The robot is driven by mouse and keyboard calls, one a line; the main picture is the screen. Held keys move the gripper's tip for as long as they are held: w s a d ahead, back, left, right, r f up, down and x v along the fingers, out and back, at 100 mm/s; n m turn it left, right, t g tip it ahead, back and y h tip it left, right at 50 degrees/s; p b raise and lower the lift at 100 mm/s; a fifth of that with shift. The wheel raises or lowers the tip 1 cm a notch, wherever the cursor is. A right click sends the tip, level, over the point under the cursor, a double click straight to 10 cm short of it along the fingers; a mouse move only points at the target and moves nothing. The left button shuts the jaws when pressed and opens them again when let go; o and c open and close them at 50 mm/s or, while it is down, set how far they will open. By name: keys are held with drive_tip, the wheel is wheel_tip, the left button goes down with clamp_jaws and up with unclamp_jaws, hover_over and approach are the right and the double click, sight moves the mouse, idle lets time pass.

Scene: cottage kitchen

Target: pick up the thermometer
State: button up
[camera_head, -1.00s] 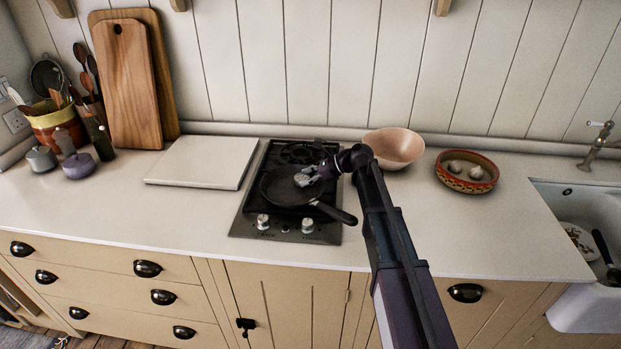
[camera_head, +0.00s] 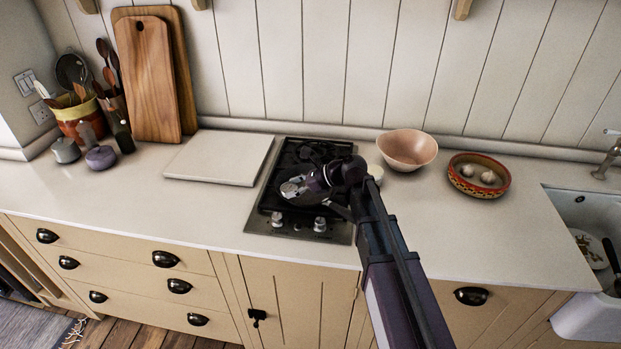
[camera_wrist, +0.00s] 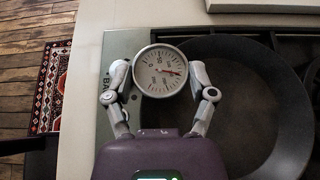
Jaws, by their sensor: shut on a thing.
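In the head view my gripper (camera_head: 292,188) is over the left part of the hob, and the dial is too small there to read. The dark frying pan (camera_wrist: 250,110) lies below and to the right of the thermometer in the wrist view. My arm hides part of the pan in the head view.
The hob (camera_head: 262,222) has two knobs at its front. A white board (camera_head: 215,157) lies left of it. A pink bowl (camera_head: 408,147) and a patterned bowl with garlic (camera_head: 457,178) stand to the right, before the sink (camera_head: 572,205). The front left counter is clear.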

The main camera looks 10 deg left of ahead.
drive_tip(key=shift+s+a+r, duration=0.1)
drive_tip(key=shift+s+a, duration=0.35)
drive_tip(key=shift+s, duration=0.25)
drive_tip(key=shift+s+a+r, duration=0.1)
drive_tip(key=shift+s+a, duration=0.3)
drive_tip(key=shift+s, duration=0.3)
